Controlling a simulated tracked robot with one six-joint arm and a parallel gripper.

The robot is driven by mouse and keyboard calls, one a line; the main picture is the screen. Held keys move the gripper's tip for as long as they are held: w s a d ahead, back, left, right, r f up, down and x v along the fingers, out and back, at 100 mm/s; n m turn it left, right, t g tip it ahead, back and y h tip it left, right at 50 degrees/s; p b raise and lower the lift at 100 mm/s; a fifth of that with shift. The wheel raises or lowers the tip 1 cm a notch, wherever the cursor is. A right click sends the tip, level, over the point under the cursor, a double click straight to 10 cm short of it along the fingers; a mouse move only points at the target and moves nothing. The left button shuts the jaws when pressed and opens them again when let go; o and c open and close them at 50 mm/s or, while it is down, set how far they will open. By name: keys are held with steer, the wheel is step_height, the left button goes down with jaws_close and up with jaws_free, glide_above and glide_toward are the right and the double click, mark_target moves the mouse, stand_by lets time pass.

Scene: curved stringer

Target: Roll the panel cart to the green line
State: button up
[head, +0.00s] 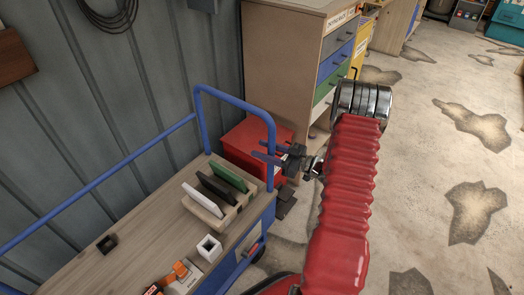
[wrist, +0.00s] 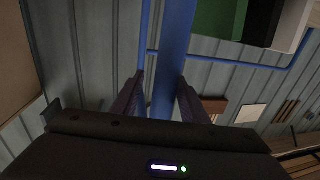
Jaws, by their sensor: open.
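The panel cart (head: 135,242) has a wooden top and blue tube rails, and stands along the grey wall at the left. Its blue hoop handle (head: 233,101) rises at the cart's far end. My gripper (head: 268,154) is open at the hoop's right upright. In the wrist view the blue upright (wrist: 174,50) runs between the two fingers of my gripper (wrist: 160,80), with the jaws apart on either side. I cannot tell whether either finger touches it. No green line shows in either view.
A rack (head: 210,213) with white, black and green panels sits on the cart top. A red box (head: 243,148) and a wooden drawer cabinet (head: 285,62) stand just beyond the cart. Patchy concrete floor (head: 425,165) lies open to the right.

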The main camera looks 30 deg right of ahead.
steer(key=v, duration=1.3)
steer(key=shift+s, duration=0.25)
steer(key=shift+d+f, duration=0.1)
